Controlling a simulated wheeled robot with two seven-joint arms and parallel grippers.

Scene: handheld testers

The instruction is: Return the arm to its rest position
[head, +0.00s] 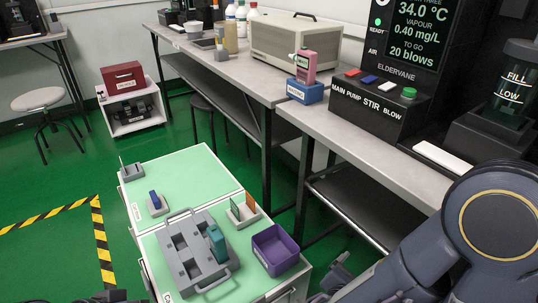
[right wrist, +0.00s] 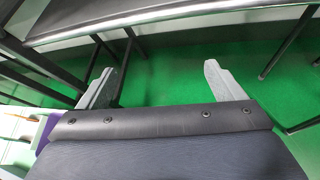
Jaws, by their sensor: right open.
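My right arm (head: 455,245) comes in from the lower right of the head view, in front of the bench. My right gripper (right wrist: 162,85) is open in the right wrist view, its two grey fingers wide apart with nothing between them. Green floor and dark bench legs show beyond. A teal tester (head: 217,243) stands in the grey rack (head: 188,270) on the green-topped cart. A blue tester (head: 155,200) stands in a small grey holder. A pink tester (head: 306,66) stands in a blue base (head: 304,91) on the bench. My left gripper cannot be made out.
The cart (head: 190,165) also carries a purple bin (head: 276,249) and a small holder with orange and green cards (head: 244,210). The grey bench (head: 385,150) with the black pump unit (head: 380,105) runs along the right. Open green floor lies left of the cart.

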